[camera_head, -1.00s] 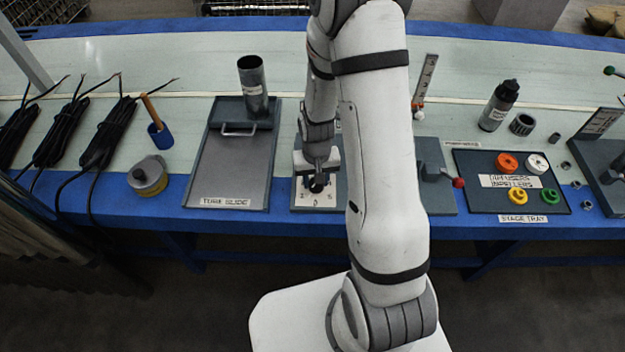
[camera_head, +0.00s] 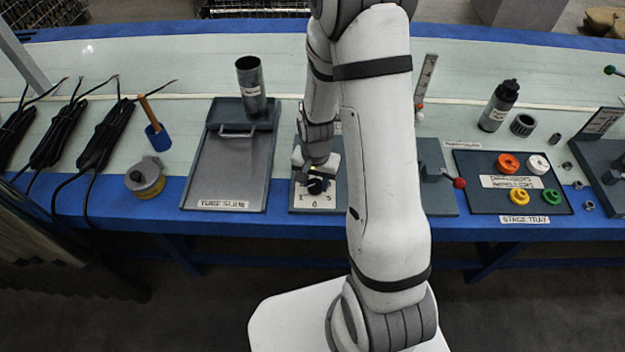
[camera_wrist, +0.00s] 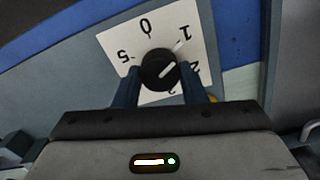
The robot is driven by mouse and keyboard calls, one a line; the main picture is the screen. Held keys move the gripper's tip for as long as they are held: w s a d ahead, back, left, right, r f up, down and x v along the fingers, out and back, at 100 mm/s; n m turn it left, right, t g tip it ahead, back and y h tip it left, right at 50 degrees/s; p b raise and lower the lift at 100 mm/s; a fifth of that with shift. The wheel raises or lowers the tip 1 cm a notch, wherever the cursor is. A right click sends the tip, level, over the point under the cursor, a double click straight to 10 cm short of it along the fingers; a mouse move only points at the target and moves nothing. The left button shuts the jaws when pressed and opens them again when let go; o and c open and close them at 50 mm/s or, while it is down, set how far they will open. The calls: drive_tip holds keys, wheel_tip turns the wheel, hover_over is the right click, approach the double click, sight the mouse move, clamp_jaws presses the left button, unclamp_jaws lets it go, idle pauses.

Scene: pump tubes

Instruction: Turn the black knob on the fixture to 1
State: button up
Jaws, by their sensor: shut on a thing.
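The black knob (camera_wrist: 159,70) sits on a white dial card (camera_wrist: 112,42) in the wrist view. The card shows 0 at the top, 1 at the upper right, 2 at the right and 5 at the left. In the head view, the knob (camera_head: 317,187) shows below my gripper (camera_head: 314,174), on the fixture's front part. My arm hides some of the fixture.
A grey slide plate (camera_head: 228,170) with an upright metal tube (camera_head: 251,85) stands left of the fixture. To the right are a red-knobbed lever (camera_head: 459,183) and a dark tray (camera_head: 470,190) with coloured rings. A round tin (camera_head: 147,180) stands farther left.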

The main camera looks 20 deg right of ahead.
sight(315, 183)
drive_tip(key=shift+s+a, duration=0.1)
drive_tip(key=o, duration=1)
drive_tip(key=shift+r, duration=0.3)
wheel_tip(315, 183, up, 7)
drive_tip(key=shift+r+p, duration=0.1)
drive_tip(key=shift+p, duration=0.45)
drive_tip(key=s+r+n+t+p, duration=0.1)
drive_tip(key=s+r, duration=0.3)
drive_tip(key=r, duration=0.4)
drive_tip(key=s+r+n+p, duration=0.3)
drive_tip(key=s+r+p, duration=0.1)
drive_tip(key=r, duration=0.5)
drive_tip(key=s+r+n+t+p, duration=0.1)
drive_tip(key=s+r+n+p, duration=0.1)
drive_tip(key=s+r, duration=0.4)
drive_tip(key=shift+a+r+n+t, duration=0.15)
drive_tip(key=shift+a+r, duration=0.05)
drive_tip(key=shift+r, duration=0.65)
drive_tip(key=shift+a+r+n+t, duration=0.15)
drive_tip(key=shift+a+r, duration=0.05)
drive_tip(key=shift+r, duration=0.6)
